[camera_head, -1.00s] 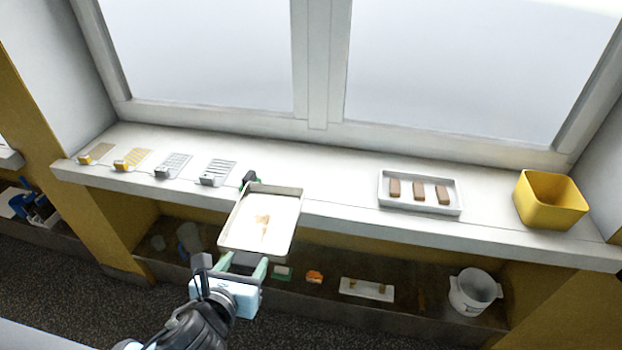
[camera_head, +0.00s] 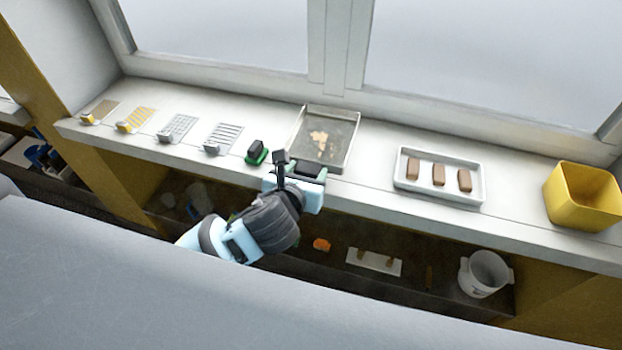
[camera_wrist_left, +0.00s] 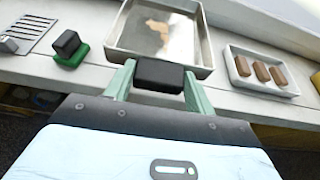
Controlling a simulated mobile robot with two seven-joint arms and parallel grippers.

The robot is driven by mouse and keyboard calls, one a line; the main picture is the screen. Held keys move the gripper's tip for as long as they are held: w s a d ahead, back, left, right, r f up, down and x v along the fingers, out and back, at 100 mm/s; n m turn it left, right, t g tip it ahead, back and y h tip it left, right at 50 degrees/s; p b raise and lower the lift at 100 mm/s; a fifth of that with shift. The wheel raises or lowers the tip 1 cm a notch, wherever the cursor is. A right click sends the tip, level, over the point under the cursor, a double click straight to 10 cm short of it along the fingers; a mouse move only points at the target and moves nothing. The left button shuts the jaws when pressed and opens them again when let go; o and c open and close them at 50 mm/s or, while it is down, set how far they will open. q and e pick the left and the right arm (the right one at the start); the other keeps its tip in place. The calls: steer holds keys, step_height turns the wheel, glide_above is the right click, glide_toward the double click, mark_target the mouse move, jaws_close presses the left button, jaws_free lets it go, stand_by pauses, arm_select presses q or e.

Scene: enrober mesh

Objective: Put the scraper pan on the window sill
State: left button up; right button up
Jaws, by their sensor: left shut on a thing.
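The scraper pan (camera_head: 340,135), a shallow grey metal tray with brown smears on its floor, is over the window sill (camera_head: 375,170), between the green-based black block (camera_head: 257,151) and the white tray. It looks about level, and I cannot tell whether its underside touches the sill. My left gripper (camera_head: 303,172) is at the pan's near side, shut on its black handle. The left wrist view shows the handle between the two pale green fingers (camera_wrist_left: 160,76), with the pan (camera_wrist_left: 150,40) just beyond. My right gripper is in neither view.
A white tray (camera_head: 481,190) with three brown bars and a yellow bin (camera_head: 582,197) stand to the right. Several small mesh pieces (camera_head: 222,138) lie to the left. The window frame rises behind. A lower shelf holds a white bucket (camera_head: 486,273).

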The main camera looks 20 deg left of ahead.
arm_select(q)
steer(key=shift+f, duration=1.45)
steer(key=shift+f+b, duration=0.5)
steer(key=shift+f, duration=1.25)
steer(key=shift+w+f, duration=0.1)
steer(key=shift+f, duration=0.05)
steer(key=o, duration=1.3)
steer(key=p+v, duration=0.1)
steer(key=v, duration=1.1)
